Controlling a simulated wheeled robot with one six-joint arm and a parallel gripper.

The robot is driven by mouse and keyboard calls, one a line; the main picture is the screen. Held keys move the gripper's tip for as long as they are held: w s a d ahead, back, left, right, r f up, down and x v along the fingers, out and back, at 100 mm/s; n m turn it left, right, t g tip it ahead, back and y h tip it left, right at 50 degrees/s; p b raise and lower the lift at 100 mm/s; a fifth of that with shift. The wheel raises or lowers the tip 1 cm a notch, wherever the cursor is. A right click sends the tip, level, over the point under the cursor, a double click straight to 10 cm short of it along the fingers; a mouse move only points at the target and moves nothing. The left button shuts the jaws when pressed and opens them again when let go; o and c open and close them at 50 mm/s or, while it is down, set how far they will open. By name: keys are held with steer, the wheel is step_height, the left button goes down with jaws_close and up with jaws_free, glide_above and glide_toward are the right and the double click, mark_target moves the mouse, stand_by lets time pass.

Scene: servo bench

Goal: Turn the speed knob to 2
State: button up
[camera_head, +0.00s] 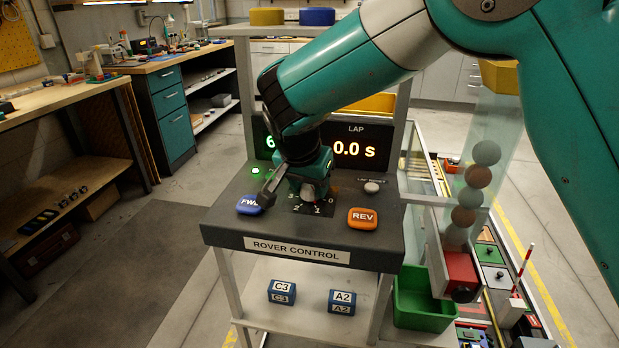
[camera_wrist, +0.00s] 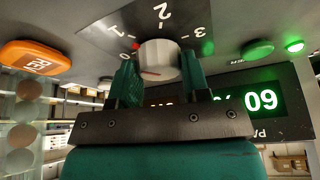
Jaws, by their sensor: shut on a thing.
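The speed knob (camera_wrist: 160,58) is a pale round knob in the wrist view, on a dial plate (camera_wrist: 165,15) marked 0, 1, 2 and 3. My gripper (camera_wrist: 158,82) is shut on it, one teal finger on each side. A thin red line shows on the knob's face, and a small red mark shows beside its rim near the 1. In the head view my gripper (camera_head: 311,190) points down over the dial and hides most of the knob; some of the numerals show around it.
The ROVER CONTROL console (camera_head: 225,222) has a blue FWD button (camera_head: 249,205) left of my gripper and an orange REV button (camera_head: 363,219) on the right. A grey lap button (camera_head: 372,188) and a lit green lamp (camera_head: 255,170) are farther back. The LAP display (camera_head: 357,146) reads 0.0 s.

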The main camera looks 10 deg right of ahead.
steer(key=m+g, duration=0.1)
steer(key=m, duration=0.2)
steer(key=m+g+h+p, duration=0.1)
steer(key=m, duration=0.2)
steer(key=shift+w+m+h, duration=0.15)
steer(key=shift+m+h, duration=0.15)
steer(key=m+g+p, duration=0.1)
steer(key=m+g, duration=0.1)
steer(key=m, duration=0.3)
steer(key=shift+m, duration=0.3)
steer(key=o, duration=0.9)
steer(key=shift+h, duration=0.3)
steer(key=p+v, duration=0.6)
steer(key=v, duration=0.1)
steer(key=shift+w+r+p, duration=0.15)
steer(key=shift+r+p, duration=0.15)
steer(key=shift+a, duration=0.15)
